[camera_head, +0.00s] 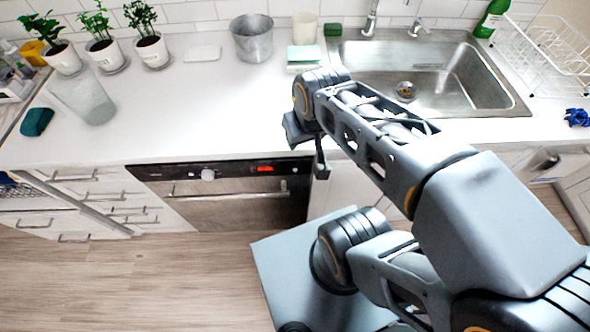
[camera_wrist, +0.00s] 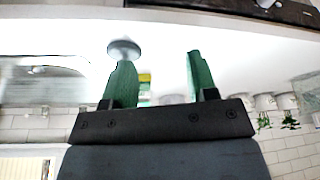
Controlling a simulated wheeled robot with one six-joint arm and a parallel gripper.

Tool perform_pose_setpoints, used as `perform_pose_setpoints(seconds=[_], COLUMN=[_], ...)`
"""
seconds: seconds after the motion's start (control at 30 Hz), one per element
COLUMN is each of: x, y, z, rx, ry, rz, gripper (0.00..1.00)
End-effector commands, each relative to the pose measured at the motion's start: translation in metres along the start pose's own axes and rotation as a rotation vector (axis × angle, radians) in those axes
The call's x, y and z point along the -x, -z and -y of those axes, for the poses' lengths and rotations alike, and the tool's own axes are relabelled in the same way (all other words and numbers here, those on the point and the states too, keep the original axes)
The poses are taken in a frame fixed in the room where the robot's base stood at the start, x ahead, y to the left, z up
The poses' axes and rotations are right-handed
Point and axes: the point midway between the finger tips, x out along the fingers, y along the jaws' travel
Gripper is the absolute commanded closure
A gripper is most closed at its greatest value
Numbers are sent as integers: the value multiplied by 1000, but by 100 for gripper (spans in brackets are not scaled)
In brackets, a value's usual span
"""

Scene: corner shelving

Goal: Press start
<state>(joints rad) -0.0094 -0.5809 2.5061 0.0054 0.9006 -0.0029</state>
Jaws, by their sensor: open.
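The oven (camera_head: 240,190) is built in under the counter, with a dark control strip along its top. The strip carries a pale round knob (camera_head: 208,175) and a lit red display (camera_head: 265,169). I cannot pick out a labelled start button. My gripper (camera_head: 306,136) is above the counter's front edge, up and to the right of the display, apart from the oven. Its fingers are not clear in the head view. In the wrist view, my gripper's green fingers (camera_wrist: 160,58) stand apart with nothing held. The dark strip with its knob (camera_wrist: 265,3) shows at the upper right there.
A steel sink (camera_head: 440,75) lies behind my arm. A metal bucket (camera_head: 252,38), a clear glass container (camera_head: 84,97) and several potted plants (camera_head: 152,50) stand on the counter. Drawers (camera_head: 90,190) are left of the oven. The floor (camera_head: 130,280) before the oven is clear on the left.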

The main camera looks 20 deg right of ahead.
Motion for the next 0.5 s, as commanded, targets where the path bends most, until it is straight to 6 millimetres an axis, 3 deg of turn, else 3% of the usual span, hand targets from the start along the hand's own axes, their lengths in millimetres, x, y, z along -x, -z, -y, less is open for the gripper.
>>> perform_pose_setpoints(seconds=[0.07, 0.5], x=[0, 0], y=[0, 0], z=[0, 0], rx=[0, 0], ry=[0, 0], rz=[0, 0], gripper=[55, 97])
